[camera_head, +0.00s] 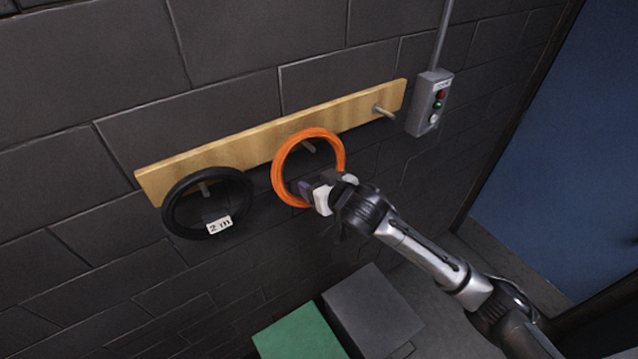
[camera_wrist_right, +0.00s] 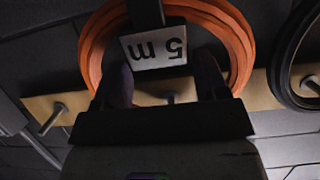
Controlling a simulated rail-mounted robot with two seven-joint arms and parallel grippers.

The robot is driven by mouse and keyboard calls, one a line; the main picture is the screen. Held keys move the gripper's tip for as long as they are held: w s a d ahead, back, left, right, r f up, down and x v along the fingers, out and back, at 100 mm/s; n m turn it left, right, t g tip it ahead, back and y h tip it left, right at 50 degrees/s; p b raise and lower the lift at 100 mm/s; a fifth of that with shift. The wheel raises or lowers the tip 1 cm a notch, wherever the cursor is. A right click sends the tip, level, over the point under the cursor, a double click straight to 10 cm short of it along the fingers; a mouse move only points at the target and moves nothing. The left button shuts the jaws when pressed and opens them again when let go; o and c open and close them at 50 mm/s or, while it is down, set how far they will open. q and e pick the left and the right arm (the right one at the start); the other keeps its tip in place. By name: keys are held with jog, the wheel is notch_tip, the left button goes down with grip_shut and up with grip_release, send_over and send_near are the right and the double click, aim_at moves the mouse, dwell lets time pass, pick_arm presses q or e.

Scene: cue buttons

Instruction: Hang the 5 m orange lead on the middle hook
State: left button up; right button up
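The orange lead (camera_head: 338,150) is a coil on the wooden board, with the middle hook (camera_head: 309,146) inside its ring near the top. I cannot tell whether it rests on the hook. In the right wrist view the orange lead (camera_wrist_right: 238,40) carries a white tag (camera_wrist_right: 153,48) reading 5 m, upside down, below a dark strap. The middle hook shows there too (camera_wrist_right: 170,97). My right gripper (camera_head: 313,188) is at the coil's lower part. Its fingers (camera_wrist_right: 163,70) stand apart on either side of the tag, seemingly not squeezing anything. My left gripper is out of view.
A black coil (camera_head: 170,205) tagged 2 m hangs at the left hook (camera_head: 204,188). The right hook (camera_head: 384,112) is bare. A grey button box (camera_head: 428,100) is on the wall to the right. Green (camera_head: 300,335) and dark (camera_head: 372,315) boxes stand below.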

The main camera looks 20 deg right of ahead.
jog(key=o, duration=0.4)
jog(key=shift+f, duration=0.15)
jog(key=shift+s, duration=0.1)
jog(key=s+d+r+n+t+h+b, duration=0.1)
jog(key=s+d+r+n+h, duration=0.2)
jog(key=s, duration=0.4)
jog(key=s+d+r+n+b, duration=0.1)
jog(key=s+d+r, duration=0.2)
jog(key=s+r, duration=0.3)
jog(key=s+a+f+m+g+p, duration=0.1)
jog(key=s+f+g+p, duration=0.2)
jog(key=s+f, duration=0.4)
jog(key=s+a+f+m+g+p, duration=0.1)
jog(key=s+f+g+p, duration=0.3)
jog(key=s+f, duration=0.4)
jog(key=s+a+f+m+g+p, duration=0.1)
jog(key=s+f+m+g+p, duration=0.1)
jog(key=s+f, duration=0.5)
jog(key=shift+s+a+f+g+y+p, duration=0.15)
jog(key=shift+s+g+p, duration=0.2)
jog(key=shift+s, duration=0.8)
jog(key=shift+s+f+g+y+p, duration=0.1)
jog(key=shift+s+g+p, duration=0.25)
jog(key=shift+s, duration=0.75)
jog(key=shift+s+a+f+g+y+p, duration=0.15)
jog(key=shift+s+p, duration=0.35)
jog(key=shift+s, duration=0.65)
